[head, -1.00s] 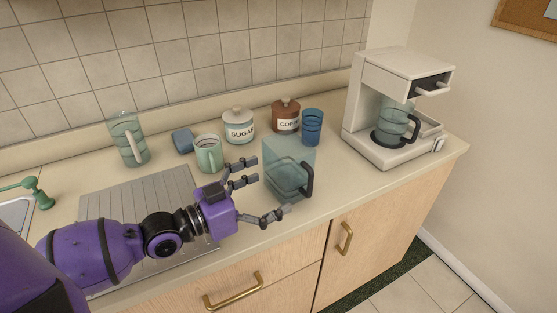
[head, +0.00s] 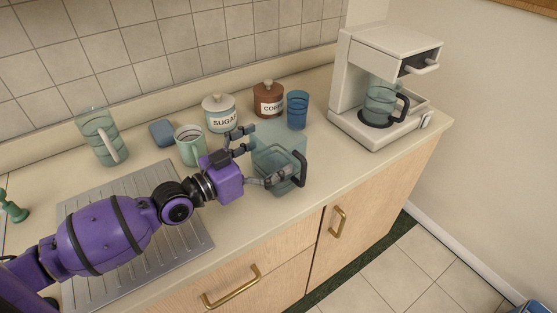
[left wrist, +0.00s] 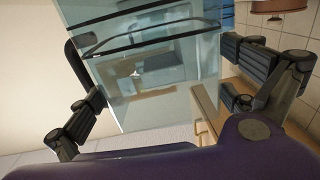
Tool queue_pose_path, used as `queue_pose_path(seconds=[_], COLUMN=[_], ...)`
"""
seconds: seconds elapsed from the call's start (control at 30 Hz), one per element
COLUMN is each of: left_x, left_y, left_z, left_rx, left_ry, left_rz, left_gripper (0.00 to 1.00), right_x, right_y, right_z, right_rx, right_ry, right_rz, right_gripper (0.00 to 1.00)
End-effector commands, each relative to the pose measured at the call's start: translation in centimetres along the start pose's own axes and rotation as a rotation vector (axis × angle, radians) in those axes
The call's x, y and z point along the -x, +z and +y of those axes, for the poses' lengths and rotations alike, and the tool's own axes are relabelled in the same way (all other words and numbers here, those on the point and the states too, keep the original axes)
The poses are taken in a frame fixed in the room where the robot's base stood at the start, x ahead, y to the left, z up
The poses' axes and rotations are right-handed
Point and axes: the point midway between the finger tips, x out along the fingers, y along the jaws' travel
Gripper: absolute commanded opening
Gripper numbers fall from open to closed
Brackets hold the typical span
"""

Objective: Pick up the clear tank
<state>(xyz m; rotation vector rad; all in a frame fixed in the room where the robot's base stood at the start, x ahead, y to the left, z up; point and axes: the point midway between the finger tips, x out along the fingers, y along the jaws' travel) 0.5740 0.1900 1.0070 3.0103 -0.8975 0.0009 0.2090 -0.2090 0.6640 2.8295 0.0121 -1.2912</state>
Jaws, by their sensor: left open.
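The clear tank (head: 285,178) is a see-through bluish box with a black handle on its right side. It stands on the counter near the front edge. My left gripper (head: 258,158) is at the tank's left side with its fingers open. In the left wrist view the tank (left wrist: 160,75) fills the middle, between the spread fingers of the gripper (left wrist: 165,95). The handle lies by the left-hand finger there. I cannot tell whether the fingers touch the tank. My right gripper is not in view.
Behind the tank stand a green mug (head: 190,148), a sugar jar (head: 219,113), a coffee jar (head: 268,99) and a blue cup (head: 297,108). A coffee maker (head: 385,90) with a carafe stands to the right. A clear pitcher (head: 101,137) and a blue block (head: 162,133) are left.

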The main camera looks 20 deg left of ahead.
Motion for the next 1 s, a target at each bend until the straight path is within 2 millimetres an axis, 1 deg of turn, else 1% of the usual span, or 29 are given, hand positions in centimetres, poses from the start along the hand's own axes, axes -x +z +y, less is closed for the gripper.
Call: queue_pose_path(seconds=[0.03,0.13,0.37,0.47,0.67,0.7,0.9,1.0], left_x=[-0.74,-1.44,-1.53,-1.52,-1.51,-1.52,-1.52,-1.53], left_y=[-0.25,-0.14,0.06,0.05,0.04,-0.04,-0.09,-0.43], left_z=[-0.01,0.04,0.06,0.05,0.05,0.04,0.04,0.06], left_rx=[0.001,-0.001,0.000,0.000,0.000,-0.001,-0.001,-0.001], left_ry=[0.000,0.001,0.001,0.001,0.001,0.001,0.001,0.001], left_rz=[0.004,0.002,-0.001,-0.001,-0.001,0.001,0.001,0.002], left_gripper=[1.00,1.00,1.00,0.90,0.63,0.61,0.61,0.61], right_x=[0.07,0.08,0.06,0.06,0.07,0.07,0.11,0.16], right_y=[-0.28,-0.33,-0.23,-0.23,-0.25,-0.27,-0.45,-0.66], right_z=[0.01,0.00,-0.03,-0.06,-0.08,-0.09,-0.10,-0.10], right_rx=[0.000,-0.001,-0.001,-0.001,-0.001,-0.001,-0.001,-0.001], right_ry=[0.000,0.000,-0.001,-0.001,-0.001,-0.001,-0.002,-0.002], right_rz=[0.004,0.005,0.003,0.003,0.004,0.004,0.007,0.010], right_gripper=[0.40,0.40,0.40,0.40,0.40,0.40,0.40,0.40])
